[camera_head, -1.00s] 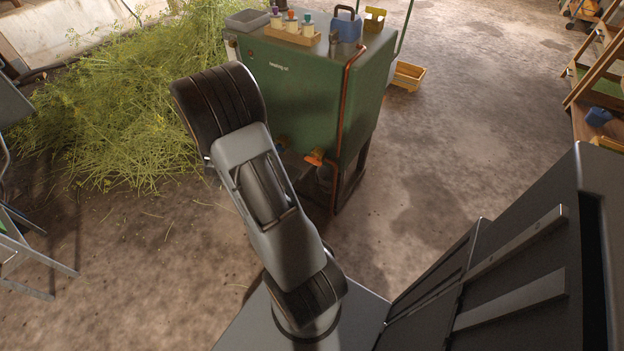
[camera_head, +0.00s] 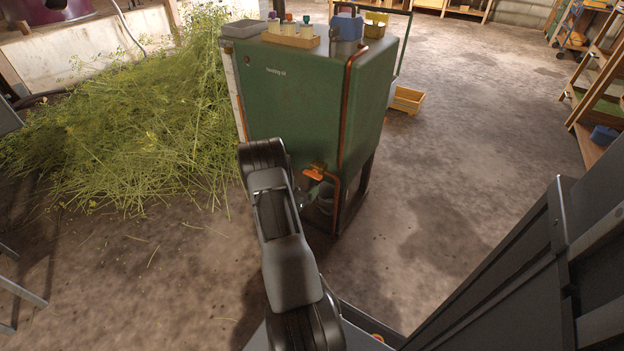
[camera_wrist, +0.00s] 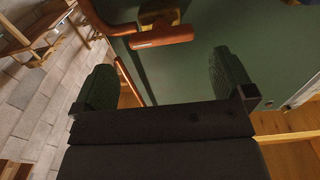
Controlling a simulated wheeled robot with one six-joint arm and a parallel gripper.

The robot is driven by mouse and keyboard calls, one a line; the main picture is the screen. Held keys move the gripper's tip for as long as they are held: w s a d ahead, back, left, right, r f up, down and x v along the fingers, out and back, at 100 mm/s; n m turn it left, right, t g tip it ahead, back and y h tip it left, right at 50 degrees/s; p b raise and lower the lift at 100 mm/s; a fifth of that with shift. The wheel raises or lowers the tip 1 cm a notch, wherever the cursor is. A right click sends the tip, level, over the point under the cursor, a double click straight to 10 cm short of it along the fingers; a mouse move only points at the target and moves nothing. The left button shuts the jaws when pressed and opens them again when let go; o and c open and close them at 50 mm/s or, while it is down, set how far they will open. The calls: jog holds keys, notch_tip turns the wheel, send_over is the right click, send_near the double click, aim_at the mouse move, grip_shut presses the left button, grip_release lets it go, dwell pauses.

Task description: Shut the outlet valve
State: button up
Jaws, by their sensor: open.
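The green heating oil tank (camera_head: 300,110) stands ahead on dark legs. The outlet valve (camera_head: 316,174), with an orange handle, sits on the copper pipe low on the tank's front. In the wrist view the orange handle (camera_wrist: 160,37) lies roughly crosswise, with the brass valve body (camera_wrist: 160,16) behind it. My gripper (camera_wrist: 165,82) is open and empty, its two dark fingers apart. The handle shows beyond the fingertips, toward the top of the wrist view, and is not between them. In the head view my arm partly hides the tank's lower front.
A copper pipe (camera_head: 345,110) runs down the tank's edge. A tray of small bottles (camera_head: 290,40) and a blue container (camera_head: 346,26) stand on top. Cut herbs (camera_head: 120,150) lie left. A yellow crate (camera_head: 407,100) sits behind right; the floor right is clear.

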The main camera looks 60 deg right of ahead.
aim_at(313, 173)
jog(key=shift+d+b, duration=0.85)
jog(key=shift+d, duration=2.7)
